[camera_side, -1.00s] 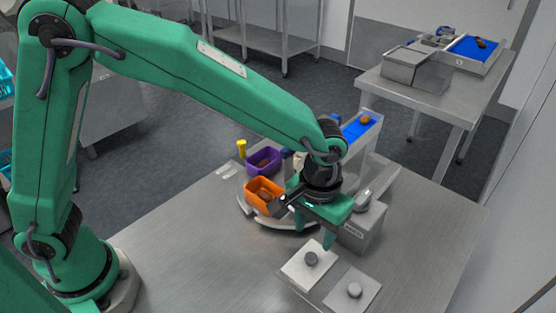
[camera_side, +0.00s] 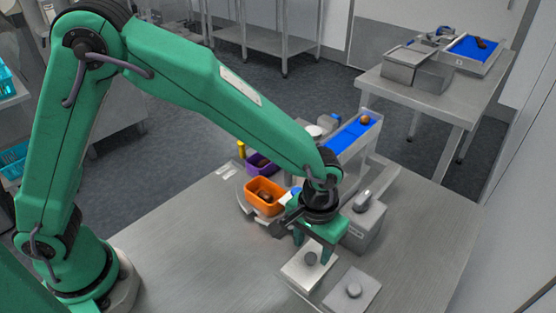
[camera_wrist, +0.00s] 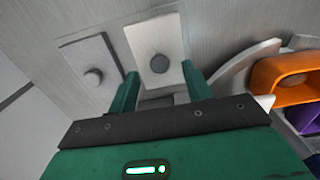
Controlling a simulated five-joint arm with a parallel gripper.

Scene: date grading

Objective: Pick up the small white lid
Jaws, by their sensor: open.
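The small white lid (camera_side: 296,274) is a flat, pale square plate with a round grey knob (camera_side: 311,259) on top. It lies on the steel table, below my gripper (camera_side: 311,248). In the wrist view the lid (camera_wrist: 139,41) shows beyond and between my fingertips, with its dark knob (camera_wrist: 160,63) near the middle. My gripper (camera_wrist: 159,69) is open and empty, one finger on each side of the knob. I cannot tell how high the fingertips are above the lid. A second, greyer square lid (camera_side: 338,300) with a knob lies just right of it.
An orange bin (camera_side: 253,200) and a purple bin (camera_side: 252,157) stand on a curved rack behind my gripper, to the left. A grey box (camera_side: 366,229) stands close on the right. A blue belt (camera_side: 345,137) lies behind. The table's left front is clear.

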